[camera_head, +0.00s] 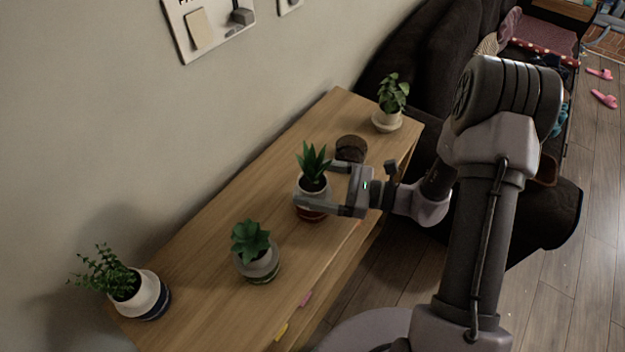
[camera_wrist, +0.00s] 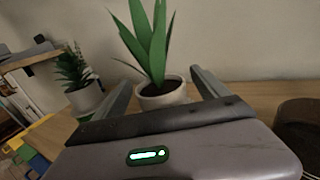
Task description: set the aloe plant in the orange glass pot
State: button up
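The aloe plant (camera_head: 313,163) has upright pointed green leaves and stands in a small pot (camera_head: 312,187), pale above and reddish-brown below, on the wooden cabinet. My gripper (camera_head: 316,186) is level with this pot, one finger on each side. In the wrist view the aloe (camera_wrist: 151,42) rises from its pale pot (camera_wrist: 163,96) between the spread fingers (camera_wrist: 160,80), with gaps visible beside the pot. A dark brown round pot (camera_head: 351,149) stands just behind the aloe; it also shows in the wrist view (camera_wrist: 297,125). I cannot tell whether it is orange glass.
A succulent in a grey-white pot (camera_head: 258,265) and a leafy plant in a white-and-blue pot (camera_head: 150,297) stand to the left. Another plant in a pale pot (camera_head: 387,121) stands at the far end. The wall borders the wooden cabinet top (camera_head: 205,245). A dark sofa (camera_head: 408,60) lies beyond.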

jog(key=shift+d, duration=0.1)
jog(key=p+v, duration=0.5)
jog(key=v, duration=1.2)
jog(key=s+a+r+n+h, duration=0.4)
jog(key=s+r+n+h, duration=0.2)
jog(key=r, duration=0.4)
jog(key=s+a+r+n+h, duration=0.4)
jog(key=s+r+n+h, duration=0.2)
jog(key=r+n+h, duration=0.3)
jog(key=shift+s+r+n+t+b, duration=0.3)
jog(key=shift+r+n+t, duration=0.1)
jog(key=shift+r+n, duration=0.55)
